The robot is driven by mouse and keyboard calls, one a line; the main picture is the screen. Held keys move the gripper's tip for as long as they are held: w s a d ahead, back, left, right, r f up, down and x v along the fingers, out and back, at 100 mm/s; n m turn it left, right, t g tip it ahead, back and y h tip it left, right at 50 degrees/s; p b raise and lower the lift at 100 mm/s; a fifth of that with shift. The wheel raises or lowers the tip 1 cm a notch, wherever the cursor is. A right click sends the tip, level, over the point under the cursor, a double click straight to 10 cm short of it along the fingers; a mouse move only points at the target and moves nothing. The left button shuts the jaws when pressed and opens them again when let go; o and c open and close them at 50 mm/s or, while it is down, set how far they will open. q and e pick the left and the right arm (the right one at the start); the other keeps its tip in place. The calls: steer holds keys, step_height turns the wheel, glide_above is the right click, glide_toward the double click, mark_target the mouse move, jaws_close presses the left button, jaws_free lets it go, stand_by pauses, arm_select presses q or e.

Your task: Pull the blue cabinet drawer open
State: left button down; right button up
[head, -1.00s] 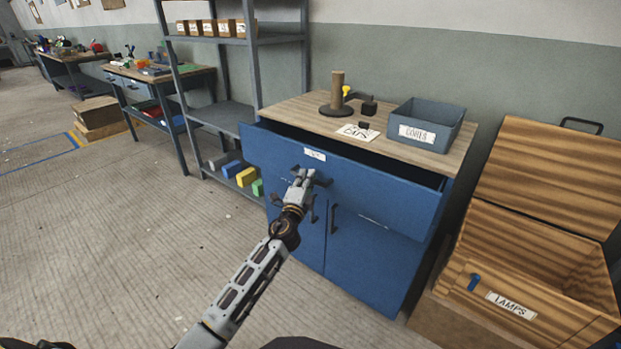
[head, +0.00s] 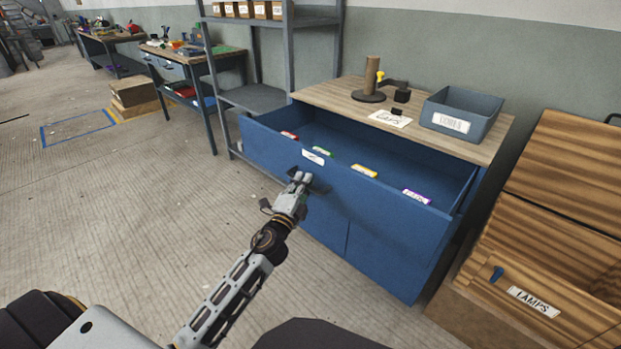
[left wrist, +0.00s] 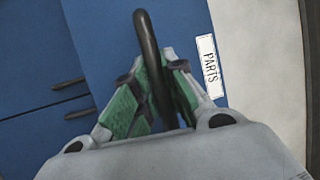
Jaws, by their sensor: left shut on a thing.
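The blue cabinet drawer (head: 395,220) stands well open in the head view, and its inside shows with several small coloured labelled items (head: 363,172) in it. Part of the handle is hidden by the fingers. My right gripper is not in view.
On the cabinet's wooden top (head: 325,93) stand a dark-based post (head: 371,78), a paper card (head: 390,118) and a grey-blue bin (head: 461,113). Grey shelving (head: 255,97) stands behind.

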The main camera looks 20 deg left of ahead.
arm_select(q)
steer(key=shift+s+a, duration=0.2)
steer(key=shift+s, duration=0.4)
steer(key=shift+s+a, duration=0.2)
steer(key=shift+s, duration=0.4)
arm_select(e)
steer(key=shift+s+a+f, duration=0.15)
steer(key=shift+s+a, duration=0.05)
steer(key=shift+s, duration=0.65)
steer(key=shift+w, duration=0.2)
arm_select(q)
steer(key=c, duration=1.8)
jaws_free()
steer(key=shift+c, duration=0.2)
steer(key=shift+o, duration=0.6)
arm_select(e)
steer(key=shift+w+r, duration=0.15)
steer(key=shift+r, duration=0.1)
arm_select(q)
steer(key=shift+s+f, duration=0.1)
steer(key=shift+s, duration=0.1)
